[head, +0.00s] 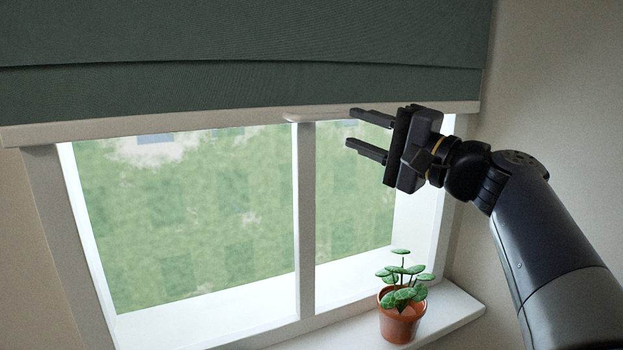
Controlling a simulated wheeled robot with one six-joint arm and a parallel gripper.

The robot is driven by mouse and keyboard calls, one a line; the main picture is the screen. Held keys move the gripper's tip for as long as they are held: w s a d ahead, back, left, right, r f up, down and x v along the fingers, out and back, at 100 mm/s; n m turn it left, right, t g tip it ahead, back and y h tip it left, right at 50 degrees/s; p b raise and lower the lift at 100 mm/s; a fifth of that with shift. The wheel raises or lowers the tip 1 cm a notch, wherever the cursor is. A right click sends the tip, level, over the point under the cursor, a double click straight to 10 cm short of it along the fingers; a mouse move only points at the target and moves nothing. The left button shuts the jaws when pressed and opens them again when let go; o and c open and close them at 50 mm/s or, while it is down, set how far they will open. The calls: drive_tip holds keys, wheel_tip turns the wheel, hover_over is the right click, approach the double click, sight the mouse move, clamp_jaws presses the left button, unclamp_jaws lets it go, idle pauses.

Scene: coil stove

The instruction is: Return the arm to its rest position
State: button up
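My gripper (360,134) is in the upper right of the head view, in front of the window. Its two dark fingers point left and stand apart, with nothing between them. The upper finger is near the bottom bar of the green blind in the picture; I cannot tell whether they touch. My dark arm reaches up from the lower right corner, bent at the wrist.
A green blind (240,85) with a pale bottom bar covers the window's top. A potted plant (401,320) stands on the right of the white sill (455,310), below my gripper. The wall (555,110) is bare at right.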

sight(324, 120)
drive_tip(key=p+x, duration=0.2)
drive_tip(key=x, duration=0.5)
drive_tip(key=shift+w+a+r+p, duration=0.2)
drive_tip(key=shift+w+p, duration=0.05)
drive_tip(key=shift+p, duration=0.15)
drive_tip(key=shift+w+a, duration=0.15)
drive_tip(key=shift+a, duration=0.05)
drive_tip(key=shift+f, duration=0.2)
drive_tip(key=shift+f, duration=0.1)
